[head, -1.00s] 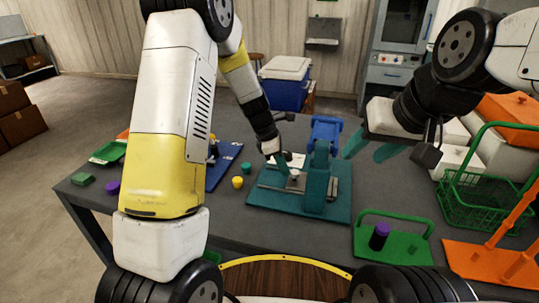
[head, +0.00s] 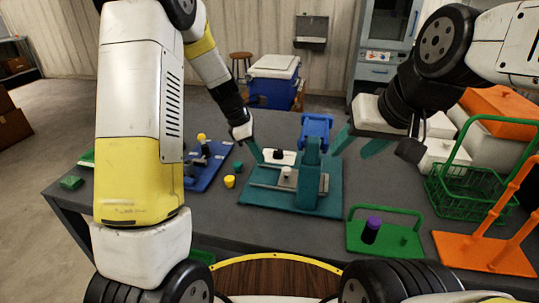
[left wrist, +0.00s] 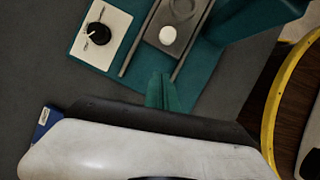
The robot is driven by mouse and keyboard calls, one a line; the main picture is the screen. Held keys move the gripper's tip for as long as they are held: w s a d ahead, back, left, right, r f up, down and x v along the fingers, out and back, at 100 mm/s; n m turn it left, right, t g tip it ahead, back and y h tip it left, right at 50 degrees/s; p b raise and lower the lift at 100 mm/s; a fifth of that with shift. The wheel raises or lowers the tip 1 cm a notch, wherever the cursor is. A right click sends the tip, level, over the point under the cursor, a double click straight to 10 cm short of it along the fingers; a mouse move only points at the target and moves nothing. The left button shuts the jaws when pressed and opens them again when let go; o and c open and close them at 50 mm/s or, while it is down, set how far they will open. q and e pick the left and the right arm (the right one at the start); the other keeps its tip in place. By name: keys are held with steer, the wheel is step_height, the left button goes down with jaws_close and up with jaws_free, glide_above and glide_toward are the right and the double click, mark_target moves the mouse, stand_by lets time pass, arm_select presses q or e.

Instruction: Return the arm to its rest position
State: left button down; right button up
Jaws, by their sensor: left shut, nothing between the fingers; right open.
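My left arm (head: 141,120) rises across the left side of the head view and bends down toward the table. My left gripper (head: 260,156) is shut and empty, just left of the teal press fixture (head: 275,200). Its closed green fingertips (left wrist: 162,80) also show in the left wrist view, over the edge of the fixture's base beside a rail. My right gripper (head: 360,143) is open and empty, right of the fixture's blue-topped upright (head: 316,127), above the table.
A blue rack (head: 207,168) and a yellow cup (head: 229,181) stand left of the fixture. A green tray (head: 385,239) holds a purple-capped cylinder (head: 371,230). A green basket (head: 470,190) and an orange stand (head: 485,252) are at the right. Grey table (head: 290,235) shows bare in front of the fixture.

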arm_select(q)
steer(key=s+a+r+m+t, duration=0.1)
steer(key=s+a+r+m, duration=0.3)
steer(key=r, duration=0.4)
steer(key=s+a+r+m+t, duration=0.1)
steer(key=s+a+r+m, duration=0.1)
steer(key=s+r+m, duration=0.4)
steer(key=s+a+r+m+t+y, duration=0.1)
steer(key=s+r+m+t, duration=0.1)
steer(key=s+m, duration=0.2)
steer(key=s+a+r+m+t+y, duration=0.1)
steer(key=s+r+m, duration=0.2)
steer(key=s, duration=0.8)
steer(key=shift+a+r+m+t, duration=0.2)
steer(key=shift+a+m+t, duration=0.2)
steer(key=shift+m, duration=0.8)
